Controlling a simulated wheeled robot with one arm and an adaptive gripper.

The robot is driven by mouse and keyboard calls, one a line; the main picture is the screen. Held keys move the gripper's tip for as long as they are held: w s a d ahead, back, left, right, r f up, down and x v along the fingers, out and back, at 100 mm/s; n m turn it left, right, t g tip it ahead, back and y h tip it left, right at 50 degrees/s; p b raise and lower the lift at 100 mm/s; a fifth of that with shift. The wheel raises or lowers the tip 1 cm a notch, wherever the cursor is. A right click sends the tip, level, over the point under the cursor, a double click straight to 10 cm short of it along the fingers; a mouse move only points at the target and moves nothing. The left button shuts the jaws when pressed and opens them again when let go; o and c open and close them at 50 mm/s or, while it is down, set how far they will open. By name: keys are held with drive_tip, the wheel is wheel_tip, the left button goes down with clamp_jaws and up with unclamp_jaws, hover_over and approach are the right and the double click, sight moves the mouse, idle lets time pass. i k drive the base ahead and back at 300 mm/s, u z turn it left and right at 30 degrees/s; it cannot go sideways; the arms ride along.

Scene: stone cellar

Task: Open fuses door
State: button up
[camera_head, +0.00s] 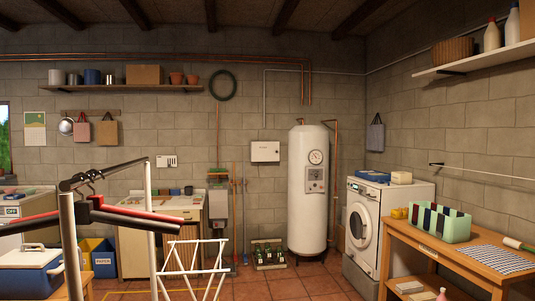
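A white wall box (265,151) with a flat front hangs on the block wall, left of the tall boiler. Its front looks closed, and small dark marks show on it. It may be the fuses box, but its label is too small to read. A smaller white panel (166,161) with dark marks is on the wall further left. A grey box (218,205) with pipes is mounted lower, between the two. I cannot tell for sure which one holds the fuses. My gripper is not in view.
Close at left, metal posts with black and red bars (130,217) cross the view. A white folding rack (195,262) stands on the tiled floor. A bottle crate (269,256) sits below the white box, beside the boiler (308,190). A wooden table (450,255) fills the right.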

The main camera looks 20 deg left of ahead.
sight(262, 152)
drive_tip(key=u, duration=0.05)
drive_tip(key=i, duration=0.8)
drive_tip(key=u, duration=0.3)
drive_tip(key=i, duration=1.85)
drive_tip(key=u, duration=0.45)
drive_tip(key=i, duration=1.8)
drive_tip(key=u, duration=0.35)
drive_tip(key=i, duration=3.5)
